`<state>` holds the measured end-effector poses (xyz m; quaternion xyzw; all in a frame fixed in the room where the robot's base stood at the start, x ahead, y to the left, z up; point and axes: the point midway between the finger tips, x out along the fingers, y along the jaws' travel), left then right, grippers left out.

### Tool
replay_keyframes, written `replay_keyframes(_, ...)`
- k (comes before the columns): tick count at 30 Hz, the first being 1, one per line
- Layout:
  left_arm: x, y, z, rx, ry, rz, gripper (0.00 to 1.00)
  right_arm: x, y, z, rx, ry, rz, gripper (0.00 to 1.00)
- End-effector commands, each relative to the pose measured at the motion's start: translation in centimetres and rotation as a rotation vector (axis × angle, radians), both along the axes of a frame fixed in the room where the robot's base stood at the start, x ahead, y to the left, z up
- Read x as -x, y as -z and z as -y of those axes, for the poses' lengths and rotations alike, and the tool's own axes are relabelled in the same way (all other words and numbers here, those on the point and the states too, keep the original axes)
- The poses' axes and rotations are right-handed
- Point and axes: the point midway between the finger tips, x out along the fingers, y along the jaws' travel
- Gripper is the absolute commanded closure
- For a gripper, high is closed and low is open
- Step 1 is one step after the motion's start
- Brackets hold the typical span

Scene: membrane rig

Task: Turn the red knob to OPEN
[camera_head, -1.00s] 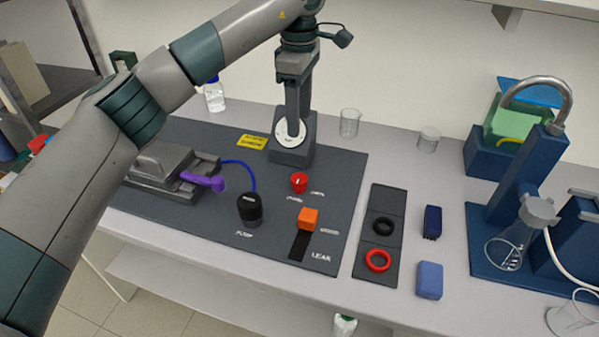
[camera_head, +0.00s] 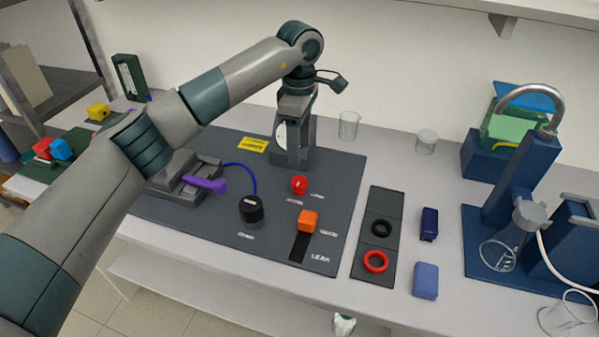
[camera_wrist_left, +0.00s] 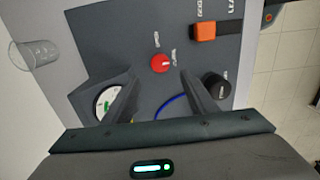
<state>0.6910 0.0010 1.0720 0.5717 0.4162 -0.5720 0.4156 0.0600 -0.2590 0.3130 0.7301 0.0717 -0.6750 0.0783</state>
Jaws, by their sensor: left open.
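The red knob (camera_head: 299,185) sits on the dark grey rig board (camera_head: 340,190), with small white lettering beside it, too small to read in the head view. My left gripper (camera_head: 291,155) hangs from above in front of the gauge block, behind and above the knob. In the left wrist view, the red knob (camera_wrist_left: 160,63) lies ahead of the gap between the two spread fingers of my left gripper (camera_wrist_left: 160,84), apart from them. The gap is empty. The round gauge (camera_wrist_left: 106,103) is partly hidden by one finger. My right gripper is out of view.
A black knob (camera_head: 251,209) and an orange block on a slot (camera_head: 308,221) stand near the red knob. A purple-handled clamp (camera_head: 205,185) with a blue tube is to the left. A black tray (camera_head: 384,210) with rings lies right. Glass beakers (camera_head: 348,126) stand behind.

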Motion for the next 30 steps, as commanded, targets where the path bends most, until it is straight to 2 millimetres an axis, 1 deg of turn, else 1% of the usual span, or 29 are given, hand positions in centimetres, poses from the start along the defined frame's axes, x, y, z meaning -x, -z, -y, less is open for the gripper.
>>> replay_keyframes(1,0.1,0.7,0.0,0.001,0.0,-0.003,0.48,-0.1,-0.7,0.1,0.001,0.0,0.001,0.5)
replay_keyframes(9,0.1,5.6,0.0,0.001,0.0,-0.003,0.48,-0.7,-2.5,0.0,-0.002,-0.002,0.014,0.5)
replay_keyframes(15,0.1,8.5,0.0,0.0,0.0,-0.002,0.48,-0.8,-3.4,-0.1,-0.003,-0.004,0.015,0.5)
replay_keyframes(21,0.0,10.0,0.0,0.001,0.001,0.0,0.48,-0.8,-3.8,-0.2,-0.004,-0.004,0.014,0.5)
replay_keyframes(30,0.0,10.3,0.0,0.0,0.001,0.001,0.48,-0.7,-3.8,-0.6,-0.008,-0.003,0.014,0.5)
